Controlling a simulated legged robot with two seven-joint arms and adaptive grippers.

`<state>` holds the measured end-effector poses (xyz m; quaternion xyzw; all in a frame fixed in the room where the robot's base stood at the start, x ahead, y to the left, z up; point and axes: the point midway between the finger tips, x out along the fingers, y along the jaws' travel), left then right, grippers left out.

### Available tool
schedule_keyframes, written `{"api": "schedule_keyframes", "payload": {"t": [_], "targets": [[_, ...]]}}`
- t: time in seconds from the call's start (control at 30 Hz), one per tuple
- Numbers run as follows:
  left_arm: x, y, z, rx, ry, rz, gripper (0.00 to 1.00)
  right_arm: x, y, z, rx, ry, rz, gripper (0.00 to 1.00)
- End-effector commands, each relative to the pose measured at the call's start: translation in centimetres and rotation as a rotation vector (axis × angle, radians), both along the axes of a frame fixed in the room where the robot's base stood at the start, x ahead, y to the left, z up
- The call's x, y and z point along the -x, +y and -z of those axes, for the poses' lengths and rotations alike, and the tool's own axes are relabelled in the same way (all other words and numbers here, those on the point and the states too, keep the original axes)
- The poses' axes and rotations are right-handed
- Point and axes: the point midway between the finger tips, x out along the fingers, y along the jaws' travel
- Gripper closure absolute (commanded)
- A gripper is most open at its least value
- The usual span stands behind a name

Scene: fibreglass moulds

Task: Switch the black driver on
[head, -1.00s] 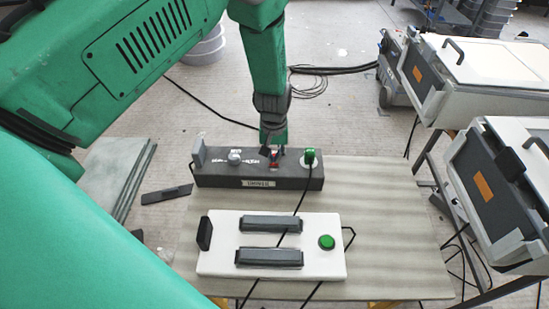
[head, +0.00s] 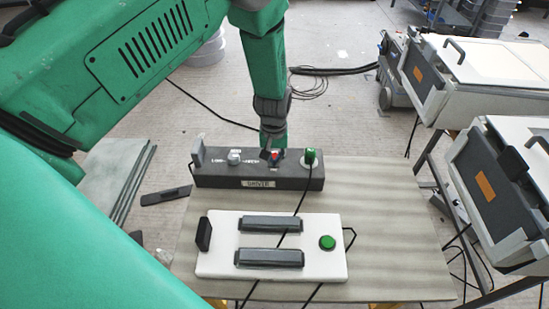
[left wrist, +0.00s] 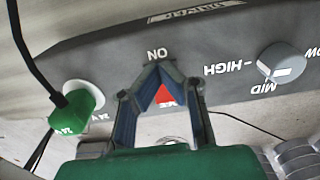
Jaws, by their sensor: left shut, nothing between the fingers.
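The black driver (head: 218,178) is a dark box at the back of the board, with a silver knob (head: 235,157), a red switch (head: 274,155) and a green plug (head: 310,157). My left gripper (head: 266,151) points down at the driver's top by the red switch. In the left wrist view its fingers (left wrist: 160,70) meet in a point, shut and empty, just below the "ON" label. The red switch (left wrist: 164,98) shows between the fingers, partly hidden. I cannot tell whether the fingertips touch it. My right gripper is out of view.
A white box (head: 215,258) with two dark bars and a green button (head: 327,242) lies in front of the driver. Grey-white machines (head: 480,60) stand at the right. Bare board (head: 400,220) lies right of the boxes.

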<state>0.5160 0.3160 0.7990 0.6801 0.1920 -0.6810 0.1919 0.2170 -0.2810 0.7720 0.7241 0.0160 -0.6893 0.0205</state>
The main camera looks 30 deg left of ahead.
Motion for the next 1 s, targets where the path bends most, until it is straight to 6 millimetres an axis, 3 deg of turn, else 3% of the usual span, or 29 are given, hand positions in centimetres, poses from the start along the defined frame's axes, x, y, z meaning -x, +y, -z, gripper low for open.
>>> {"api": "schedule_keyframes", "payload": {"t": [1.0], "targets": [[0.0,0.0,-7.2,0.0,0.0,-0.001,1.0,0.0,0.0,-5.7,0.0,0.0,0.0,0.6]]}}
